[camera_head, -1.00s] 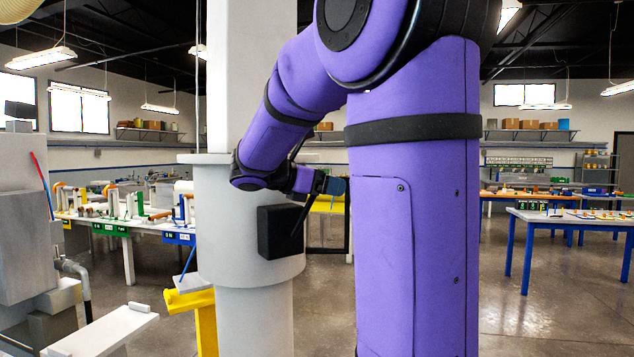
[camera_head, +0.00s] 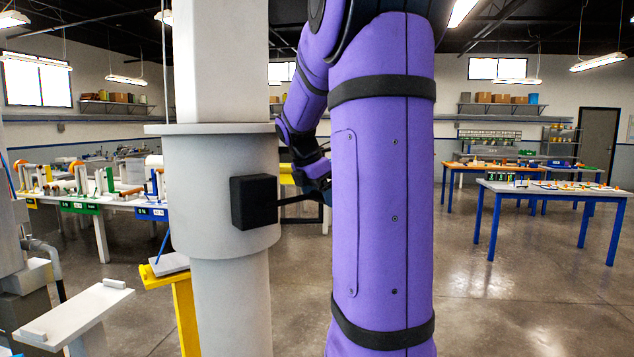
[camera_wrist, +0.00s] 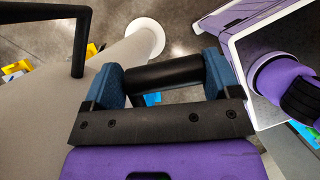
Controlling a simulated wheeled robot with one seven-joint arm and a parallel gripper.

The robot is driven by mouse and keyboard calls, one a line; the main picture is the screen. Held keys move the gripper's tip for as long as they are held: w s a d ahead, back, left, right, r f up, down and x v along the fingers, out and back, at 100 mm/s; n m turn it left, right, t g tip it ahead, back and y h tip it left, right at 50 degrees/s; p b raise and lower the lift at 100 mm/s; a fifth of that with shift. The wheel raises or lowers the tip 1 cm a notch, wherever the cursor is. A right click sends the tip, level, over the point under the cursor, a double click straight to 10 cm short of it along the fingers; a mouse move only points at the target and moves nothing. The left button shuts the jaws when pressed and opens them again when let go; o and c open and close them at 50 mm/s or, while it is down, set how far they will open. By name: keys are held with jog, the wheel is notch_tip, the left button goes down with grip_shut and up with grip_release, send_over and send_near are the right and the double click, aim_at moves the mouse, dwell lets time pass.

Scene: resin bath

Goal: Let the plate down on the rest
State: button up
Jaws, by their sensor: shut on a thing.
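My gripper (camera_head: 318,178) is partly behind my arm in the head view, right of the white column. In the wrist view its blue fingertips (camera_wrist: 165,78) are shut on a black cylindrical grip (camera_wrist: 165,73). A black crank arm (camera_head: 298,198) runs almost level from a black box (camera_head: 254,202) on the column's collar toward my gripper. A pale slab (camera_head: 75,312) with raised blocks at its ends is at lower left. A grey slab (camera_head: 165,265) sits by a yellow post (camera_head: 186,310). I cannot tell which is the plate or the rest.
The thick white column (camera_head: 220,190) stands close to my arm. Tables with coloured parts stand behind at left (camera_head: 100,200) and right (camera_head: 550,190). The floor (camera_head: 520,300) at right is clear.

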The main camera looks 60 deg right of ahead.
notch_tip(320, 180, down, 8)
jog(key=a+t+y, duration=0.1)
jog(key=y, duration=0.4)
jog(key=shift+a, duration=0.2)
jog(key=shift+s, duration=0.1)
jog(key=o, duration=1.1)
jog(key=shift+a, duration=0.1)
jog(key=shift+r, duration=0.1)
jog(key=r, duration=0.7)
jog(key=d+r, duration=0.1)
jog(key=r, duration=0.2)
jog(key=shift+r, duration=0.4)
